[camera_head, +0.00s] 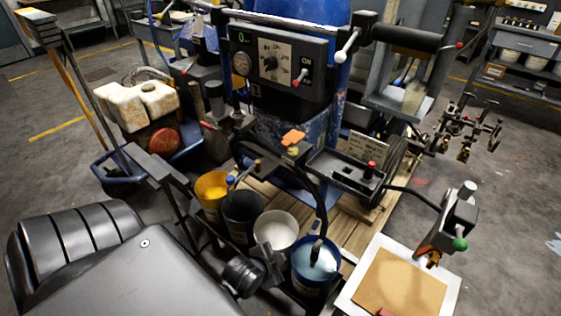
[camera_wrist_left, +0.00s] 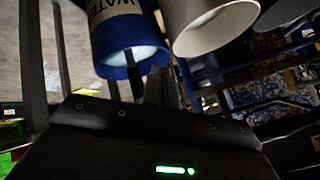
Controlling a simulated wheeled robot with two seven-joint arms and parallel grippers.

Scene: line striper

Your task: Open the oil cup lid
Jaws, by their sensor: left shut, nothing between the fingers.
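My left gripper (camera_head: 282,258) is low in the middle of the head view, between the white cup and the blue cup. Its jaws are shut and empty. In the left wrist view, a dark finger (camera_wrist_left: 135,75) shows in front of the mouth of the blue cup. No cup there that I can be sure is the oil cup shows, and I cannot make out its lid. A small orange part (camera_head: 292,138) sits on the machine below its control box, above and apart from the gripper. My right gripper does not show clearly.
A yellow cup (camera_head: 212,190), a black cup (camera_head: 243,213), the white cup (camera_head: 277,228) and the blue cup (camera_head: 330,280) stand in a row. The control box (camera_head: 275,65) is behind. A tan board (camera_head: 402,282) lies at right. A black hose arches over the cups.

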